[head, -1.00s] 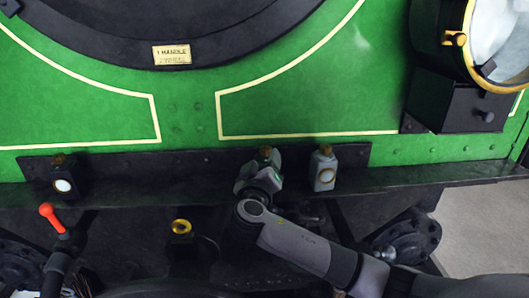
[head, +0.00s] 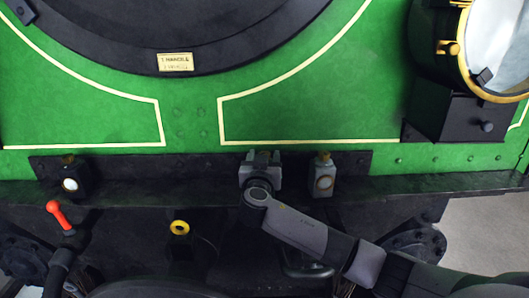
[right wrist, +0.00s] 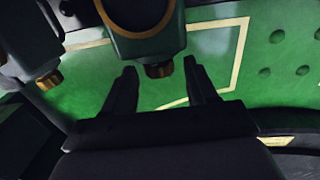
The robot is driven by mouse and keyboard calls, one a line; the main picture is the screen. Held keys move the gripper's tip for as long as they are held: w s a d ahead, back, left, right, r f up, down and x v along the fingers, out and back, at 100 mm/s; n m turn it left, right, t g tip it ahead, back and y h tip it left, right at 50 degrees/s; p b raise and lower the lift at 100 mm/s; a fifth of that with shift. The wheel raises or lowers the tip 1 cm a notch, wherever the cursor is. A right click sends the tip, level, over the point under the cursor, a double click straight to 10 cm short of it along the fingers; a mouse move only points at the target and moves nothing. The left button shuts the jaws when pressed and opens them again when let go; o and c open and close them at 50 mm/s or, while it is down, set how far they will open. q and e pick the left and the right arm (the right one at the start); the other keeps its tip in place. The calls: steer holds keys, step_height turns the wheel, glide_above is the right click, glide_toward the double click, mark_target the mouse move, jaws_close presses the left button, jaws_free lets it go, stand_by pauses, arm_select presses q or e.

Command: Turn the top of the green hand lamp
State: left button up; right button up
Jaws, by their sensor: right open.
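The green hand lamp (right wrist: 147,45) shows in the right wrist view with its brass top (right wrist: 159,71) toward the bottom of that picture. My right gripper (right wrist: 160,66) is open, with one finger on each side of the brass top. A gap shows between each finger and the top. In the head view my right gripper (head: 263,157) covers the lamp's place on the dark ledge, so the lamp is hidden there. My left gripper is not in view.
A grey lamp (head: 323,176) stands close to the right of the gripper. A dark lamp with a white lens (head: 69,182) stands at the left end of the ledge (head: 150,175). A red-handled lever (head: 60,215) and a large headlamp (head: 491,45) are farther off.

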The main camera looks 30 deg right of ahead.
steer(key=shift+x, duration=1.3)
